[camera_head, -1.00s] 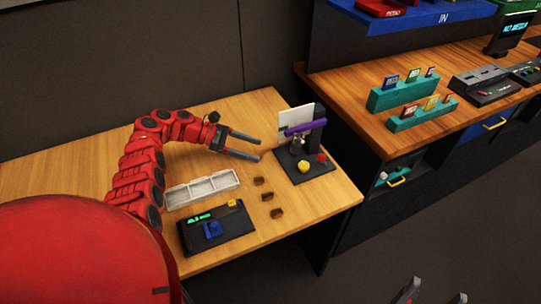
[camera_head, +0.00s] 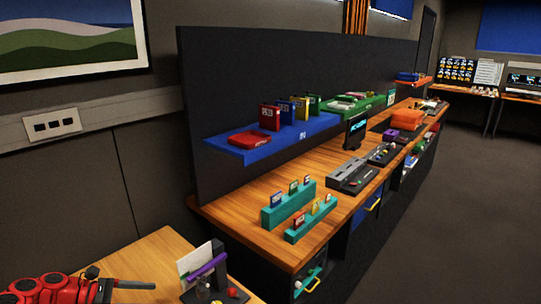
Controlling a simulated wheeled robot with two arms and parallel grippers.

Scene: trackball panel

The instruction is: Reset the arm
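My red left arm enters at the bottom left of the head view, low over the small wooden table (camera_head: 165,247). Of my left gripper (camera_head: 148,291) one dark finger shows, pointing right; the other is cut off by the lower edge, so its opening cannot be told. Right of it stands a dark fixture (camera_head: 222,262) with a purple bar (camera_head: 207,266) and a white card (camera_head: 194,260). The finger is apart from this fixture. A red knob (camera_head: 232,292) shows at its base. My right gripper is out of view.
A long wooden counter (camera_head: 240,222) runs away to the right. It carries teal card racks (camera_head: 289,205), a grey device (camera_head: 352,175) and a small screen (camera_head: 356,132). A blue shelf (camera_head: 285,140) holds red, blue and yellow boxes. The dark floor (camera_head: 450,220) at right is clear.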

